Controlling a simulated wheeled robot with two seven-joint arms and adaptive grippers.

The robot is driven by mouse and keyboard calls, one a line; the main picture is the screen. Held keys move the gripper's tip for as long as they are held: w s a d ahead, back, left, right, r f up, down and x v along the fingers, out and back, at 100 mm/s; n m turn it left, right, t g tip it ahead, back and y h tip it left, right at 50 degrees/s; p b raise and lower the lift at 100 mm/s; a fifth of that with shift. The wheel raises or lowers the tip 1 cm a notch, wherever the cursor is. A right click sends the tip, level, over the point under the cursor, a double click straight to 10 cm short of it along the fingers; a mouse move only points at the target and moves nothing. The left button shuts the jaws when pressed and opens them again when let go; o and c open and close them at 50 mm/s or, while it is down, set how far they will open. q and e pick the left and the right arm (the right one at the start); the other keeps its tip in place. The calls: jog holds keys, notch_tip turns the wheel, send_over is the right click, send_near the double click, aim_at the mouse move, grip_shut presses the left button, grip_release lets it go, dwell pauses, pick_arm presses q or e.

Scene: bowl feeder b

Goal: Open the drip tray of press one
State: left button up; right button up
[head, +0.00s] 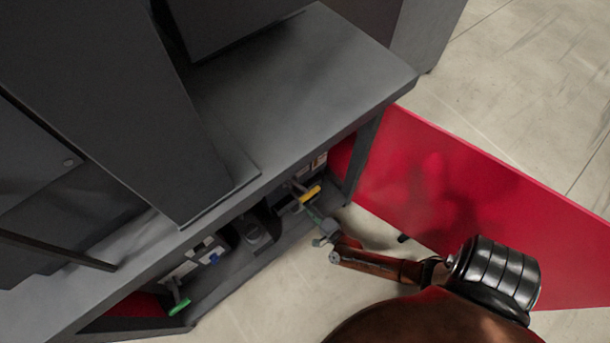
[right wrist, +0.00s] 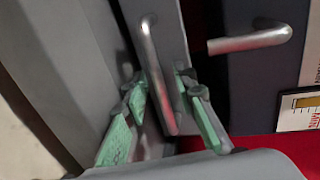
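My right gripper (right wrist: 161,90) is open in the right wrist view, with one green-padded finger on each side of a bar handle (right wrist: 158,75). The handle is metal and fixed to a narrow grey front; no finger clearly grips it. I cannot tell for certain that this front is the drip tray of press one. A second bar handle (right wrist: 250,41) sits to its right on a dark panel. In the head view my right gripper (head: 314,214) is small, at the low opening of the dark grey machine (head: 300,75). My left gripper is not in view.
A yellow-ended part (head: 310,194) and a green-ended part (head: 180,307) are in the low opening. A label (right wrist: 303,108) is right of the gripper. Pale floor (head: 275,300) is clear in front.

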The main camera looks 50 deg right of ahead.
grip_shut()
dwell(0.7)
